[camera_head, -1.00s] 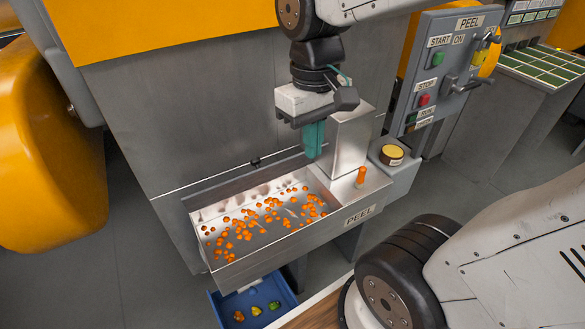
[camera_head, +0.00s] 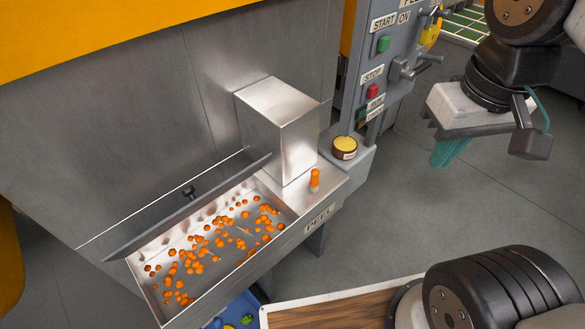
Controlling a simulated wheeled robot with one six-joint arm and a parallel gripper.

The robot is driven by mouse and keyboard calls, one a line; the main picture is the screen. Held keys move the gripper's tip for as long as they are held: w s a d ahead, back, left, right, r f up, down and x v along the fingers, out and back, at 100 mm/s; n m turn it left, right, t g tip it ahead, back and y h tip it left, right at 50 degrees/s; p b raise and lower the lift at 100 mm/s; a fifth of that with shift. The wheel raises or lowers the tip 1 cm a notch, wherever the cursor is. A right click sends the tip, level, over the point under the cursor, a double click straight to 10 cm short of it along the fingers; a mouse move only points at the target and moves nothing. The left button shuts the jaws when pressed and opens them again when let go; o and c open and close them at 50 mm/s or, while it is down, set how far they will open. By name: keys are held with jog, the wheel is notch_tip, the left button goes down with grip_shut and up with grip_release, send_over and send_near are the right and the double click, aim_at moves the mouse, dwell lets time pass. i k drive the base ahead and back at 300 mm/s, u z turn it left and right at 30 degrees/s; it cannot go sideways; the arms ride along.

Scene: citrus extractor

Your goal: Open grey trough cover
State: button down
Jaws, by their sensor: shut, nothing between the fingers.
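The grey trough cover (camera_head: 168,216) is a thin flat plate with a dark knob (camera_head: 189,191). It stands raised and tilted along the back edge of the trough, leaving the trough open at the front. The metal trough (camera_head: 236,283), labelled PEEL, holds many small orange bits. My gripper (camera_head: 449,153) is at the upper right, well to the right of the trough and cover. Its teal fingers are together, pointing down, with nothing seen between them.
A steel box (camera_head: 284,125) rises at the trough's right end, with an orange-topped peg (camera_head: 315,180) before it. A round yellow-topped part (camera_head: 344,146) sits beside it. A control panel (camera_head: 384,75) has buttons and levers. A blue bin (camera_head: 238,310) lies below.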

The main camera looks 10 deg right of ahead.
aim_at(140, 241)
jog(key=z, duration=0.25)
jog(key=k, duration=1)
jog(key=u, duration=1.8)
jog(key=i, duration=0.5)
